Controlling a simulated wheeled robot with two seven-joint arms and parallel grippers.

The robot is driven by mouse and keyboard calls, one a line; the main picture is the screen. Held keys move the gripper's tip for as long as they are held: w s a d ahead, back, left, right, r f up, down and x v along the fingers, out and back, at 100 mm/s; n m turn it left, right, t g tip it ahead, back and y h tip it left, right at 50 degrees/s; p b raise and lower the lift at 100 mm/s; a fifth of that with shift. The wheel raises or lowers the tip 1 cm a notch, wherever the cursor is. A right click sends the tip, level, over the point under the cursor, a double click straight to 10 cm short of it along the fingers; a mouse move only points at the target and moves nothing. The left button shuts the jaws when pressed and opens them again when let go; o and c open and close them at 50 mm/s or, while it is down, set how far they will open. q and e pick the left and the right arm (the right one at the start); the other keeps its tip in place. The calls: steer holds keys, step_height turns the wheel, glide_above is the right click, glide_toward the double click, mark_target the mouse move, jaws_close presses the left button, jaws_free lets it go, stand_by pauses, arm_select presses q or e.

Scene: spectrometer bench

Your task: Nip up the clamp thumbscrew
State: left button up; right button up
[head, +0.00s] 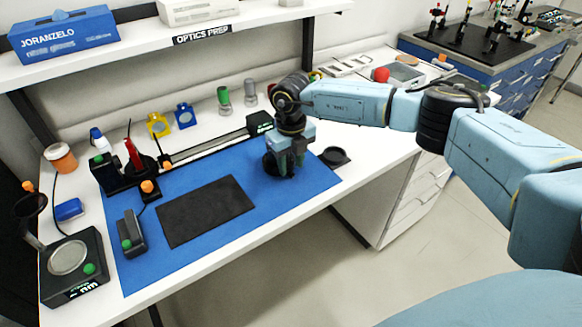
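My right gripper (281,172) points down over the right part of the blue mat (225,232), at the right end of the dark rail (208,146). Its fingers are dark and small here, and I cannot tell whether they are apart or closed, or whether anything is between them. I cannot pick out the clamp thumbscrew with certainty. My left gripper is not in view.
A black pad (205,211) lies on the mat, with a black block with a green button (130,234) to its left. A scale (72,266) stands front left. Blue and yellow holders (185,116) stand behind the rail. A round black dish (334,156) lies right of the gripper.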

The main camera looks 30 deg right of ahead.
steer(key=shift+f, duration=1.05)
jaws_close()
steer(key=shift+d+f+y+b, duration=0.15)
steer(key=shift+d+y+b, duration=0.15)
steer(key=shift+y+b, duration=0.5)
steer(key=shift+y, duration=0.5)
jaws_free()
